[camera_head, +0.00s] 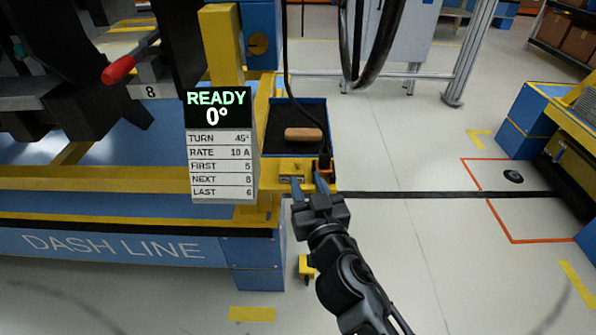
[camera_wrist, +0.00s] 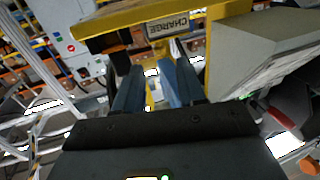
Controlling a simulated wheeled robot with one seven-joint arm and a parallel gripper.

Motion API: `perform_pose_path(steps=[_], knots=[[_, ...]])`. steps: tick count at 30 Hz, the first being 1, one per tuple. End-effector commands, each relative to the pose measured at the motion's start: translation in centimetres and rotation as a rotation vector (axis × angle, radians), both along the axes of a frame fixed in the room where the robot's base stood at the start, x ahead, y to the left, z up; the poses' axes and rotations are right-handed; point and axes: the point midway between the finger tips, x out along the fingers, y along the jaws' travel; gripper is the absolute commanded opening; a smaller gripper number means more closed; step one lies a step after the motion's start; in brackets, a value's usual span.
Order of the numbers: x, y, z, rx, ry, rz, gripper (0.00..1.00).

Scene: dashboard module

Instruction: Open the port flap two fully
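My gripper (camera_head: 309,184) is at the front edge of a yellow ledge on the right end of the blue dash line bench. Its two blue-grey fingers are apart with nothing visible between them. In the wrist view my gripper (camera_wrist: 152,75) also shows a clear gap between the fingers, below a yellow plate with a CHARGE label (camera_wrist: 167,25). That label shows as a small plate (camera_head: 291,179) on the ledge in the head view. I cannot make out port flap two or its position in either view.
A black-lined tray (camera_head: 288,115) holding a tan block (camera_head: 303,134) is behind the ledge. A black plug with a cable (camera_head: 325,162) stands right of the label. A READY 0° display board (camera_head: 219,145) stands to the left. Open floor lies to the right.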

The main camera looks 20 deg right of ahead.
Motion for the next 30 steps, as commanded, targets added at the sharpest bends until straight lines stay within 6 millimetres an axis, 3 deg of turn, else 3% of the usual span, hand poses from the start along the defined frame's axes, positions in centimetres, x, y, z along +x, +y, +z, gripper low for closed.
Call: perform_pose_path(steps=[15, 27, 30], knots=[[6.6, -1.1, 0.1, 0.0, -0.002, 0.0, 0.4], [7.5, -1.2, 0.1, 0.0, -0.001, 0.0, 0.4], [7.5, -1.2, 0.1, 0.0, -0.001, 0.0, 0.32]])
